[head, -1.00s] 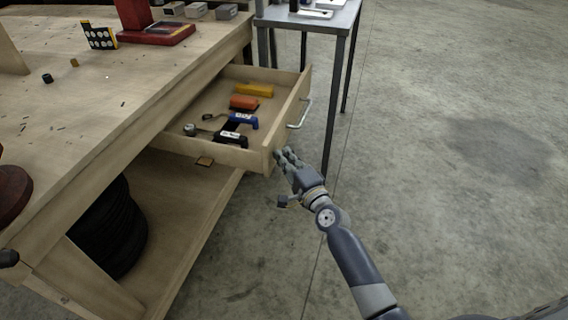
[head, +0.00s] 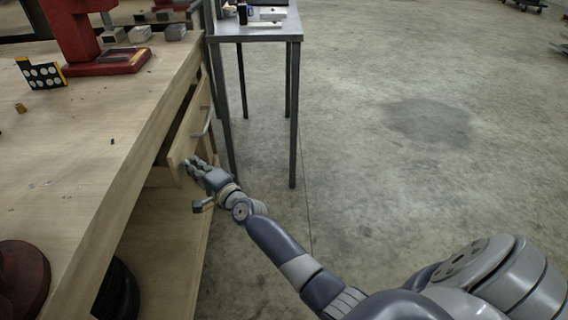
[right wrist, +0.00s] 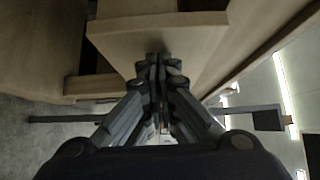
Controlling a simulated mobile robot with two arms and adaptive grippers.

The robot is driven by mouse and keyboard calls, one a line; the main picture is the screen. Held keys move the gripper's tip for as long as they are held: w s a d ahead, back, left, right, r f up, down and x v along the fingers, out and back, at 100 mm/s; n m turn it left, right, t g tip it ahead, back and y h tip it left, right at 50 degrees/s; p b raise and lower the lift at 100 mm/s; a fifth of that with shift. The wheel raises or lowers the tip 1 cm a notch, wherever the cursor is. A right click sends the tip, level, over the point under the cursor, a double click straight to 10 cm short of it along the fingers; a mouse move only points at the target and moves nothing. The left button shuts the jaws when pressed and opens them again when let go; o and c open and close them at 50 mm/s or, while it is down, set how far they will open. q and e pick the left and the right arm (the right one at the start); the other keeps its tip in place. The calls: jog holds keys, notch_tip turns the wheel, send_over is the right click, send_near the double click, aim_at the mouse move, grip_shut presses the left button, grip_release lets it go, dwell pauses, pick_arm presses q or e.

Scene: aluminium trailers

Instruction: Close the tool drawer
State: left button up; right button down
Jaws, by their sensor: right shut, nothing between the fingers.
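The tools inside the drawer are hidden. My left gripper is not in view.
A metal side table (head: 255,30) stands just beyond the drawer. A red press (head: 105,62) and a dotted block (head: 42,74) are on the workbench. Black tires (head: 118,292) are below it. The concrete floor to the right is clear.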

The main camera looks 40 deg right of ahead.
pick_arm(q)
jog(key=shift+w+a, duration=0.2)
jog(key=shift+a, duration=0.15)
pick_arm(e)
jog(key=shift+w+a, duration=0.4)
jog(key=shift+a, duration=0.25)
jog(key=shift+w+a, duration=0.4)
jog(key=shift+a, duration=0.2)
jog(key=shift+r, duration=0.1)
